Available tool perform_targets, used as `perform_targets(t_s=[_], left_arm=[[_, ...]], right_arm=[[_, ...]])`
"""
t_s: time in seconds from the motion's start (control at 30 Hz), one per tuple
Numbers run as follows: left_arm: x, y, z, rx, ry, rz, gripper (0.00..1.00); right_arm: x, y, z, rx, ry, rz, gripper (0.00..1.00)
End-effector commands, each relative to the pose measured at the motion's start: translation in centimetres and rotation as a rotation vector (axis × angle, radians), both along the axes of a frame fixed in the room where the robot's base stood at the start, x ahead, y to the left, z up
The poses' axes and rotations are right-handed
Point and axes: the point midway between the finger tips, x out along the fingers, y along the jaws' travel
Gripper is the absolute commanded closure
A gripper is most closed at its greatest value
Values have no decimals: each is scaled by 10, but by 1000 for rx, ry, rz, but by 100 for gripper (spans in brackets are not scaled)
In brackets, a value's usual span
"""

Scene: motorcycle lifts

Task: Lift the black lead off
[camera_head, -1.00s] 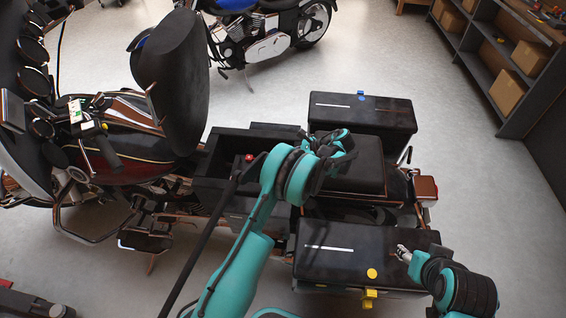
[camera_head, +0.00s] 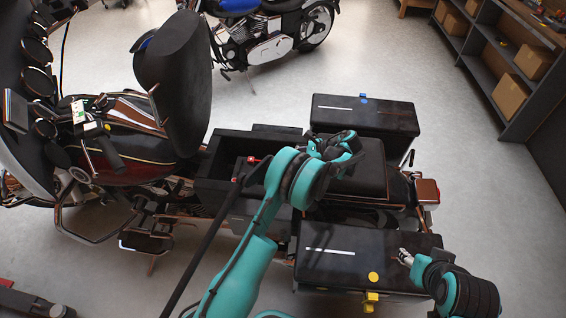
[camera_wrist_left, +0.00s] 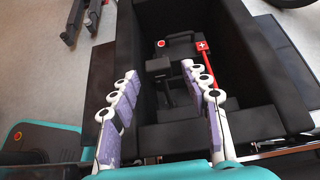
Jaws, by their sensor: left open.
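In the left wrist view, a dark block-shaped piece with a bar (camera_wrist_left: 158,66), apparently the black lead, lies in the open black compartment (camera_wrist_left: 262,75) of the motorcycle. A red lead (camera_wrist_left: 202,46) with a white plus mark lies to its right, and a small red round part (camera_wrist_left: 161,43) is just beyond it. My left gripper (camera_wrist_left: 160,74) is open, its fingers either side of the dark piece in the picture; contact cannot be told. In the head view my left gripper (camera_head: 338,150) is above the bike's rear, right of the compartment. My right gripper (camera_head: 404,256) is over the near black case; its jaws are unclear.
The raised seat (camera_head: 176,85) stands left of the compartment. Black side cases lie at the far side (camera_head: 365,116) and near side (camera_head: 345,262) of the bike's tail. A second motorcycle (camera_head: 265,35) and shelves with boxes (camera_head: 509,95) stand farther back.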

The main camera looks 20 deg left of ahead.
Motion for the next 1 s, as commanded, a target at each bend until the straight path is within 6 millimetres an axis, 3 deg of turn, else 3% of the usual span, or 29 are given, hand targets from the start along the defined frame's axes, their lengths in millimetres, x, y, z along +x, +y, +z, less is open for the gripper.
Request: perform_targets(t_s=[0.2, 0.43, 0.63, 1.0], left_arm=[[7, -41, 27, 0, 0, -4, 53], [13, -74, 49, 0, 0, -2, 53], [14, -85, 56, 0, 0, 0, 53], [14, -85, 56, 0, 0, 0, 53]], right_arm=[[0, 0, 0, 0, 0, 0, 53], [0, 0, 0, 0, 0, 0, 53], [0, 0, 0, 0, 0, 0, 53], [0, 0, 0, 0, 0, 0, 53]])
